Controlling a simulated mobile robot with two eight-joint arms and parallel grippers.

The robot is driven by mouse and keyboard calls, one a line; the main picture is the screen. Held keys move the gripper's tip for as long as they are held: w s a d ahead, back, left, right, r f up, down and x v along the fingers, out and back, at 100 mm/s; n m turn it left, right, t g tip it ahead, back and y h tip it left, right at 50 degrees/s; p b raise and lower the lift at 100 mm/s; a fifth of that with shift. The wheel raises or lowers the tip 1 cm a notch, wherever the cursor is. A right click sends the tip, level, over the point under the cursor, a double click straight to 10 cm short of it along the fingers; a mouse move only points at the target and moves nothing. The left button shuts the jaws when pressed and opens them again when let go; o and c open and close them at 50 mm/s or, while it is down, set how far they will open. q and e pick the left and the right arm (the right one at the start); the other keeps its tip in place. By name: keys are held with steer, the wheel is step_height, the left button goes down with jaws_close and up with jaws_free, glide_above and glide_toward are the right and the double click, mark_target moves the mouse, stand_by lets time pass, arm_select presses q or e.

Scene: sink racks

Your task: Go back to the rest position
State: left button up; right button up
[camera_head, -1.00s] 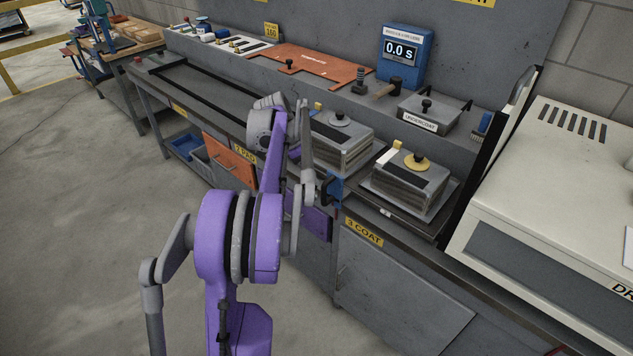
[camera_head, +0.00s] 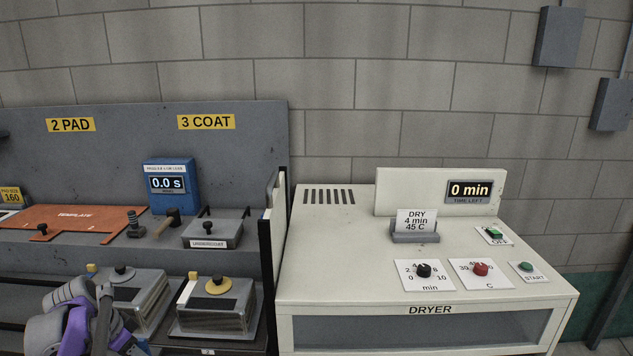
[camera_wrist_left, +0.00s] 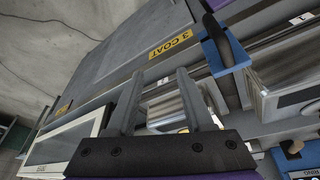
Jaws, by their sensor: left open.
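My left gripper (camera_wrist_left: 160,74) shows in the left wrist view with its two grey fingers apart and nothing between them held. Beyond the fingers are a metal box on the bench and the grey bench front with a yellow "3 COAT" label (camera_wrist_left: 171,46). In the head view part of my purple and grey left arm stands at the bottom left, in front of a coating box (camera_head: 148,303); its fingertips cannot be made out there. My right gripper is in neither view.
A cream dryer (camera_head: 350,247) stands right of the bench.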

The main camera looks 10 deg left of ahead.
arm_select(q)
steer(key=s+d+f+n, duration=0.1)
steer(key=s+d, duration=0.1)
steer(key=d, duration=1.6)
steer(key=s+d+f+n+t, duration=0.1)
steer(key=s+d+f, duration=0.2)
steer(key=s+d, duration=0.2)
steer(key=s+d+f+n+y+p, duration=0.1)
steer(key=s+d+f, duration=0.2)
steer(key=d, duration=0.6)
steer(key=shift+s+t, duration=0.4)
steer(key=shift+s, duration=0.85)
steer(key=shift+a+f, duration=0.1)
steer(key=shift+c, duration=0.2)
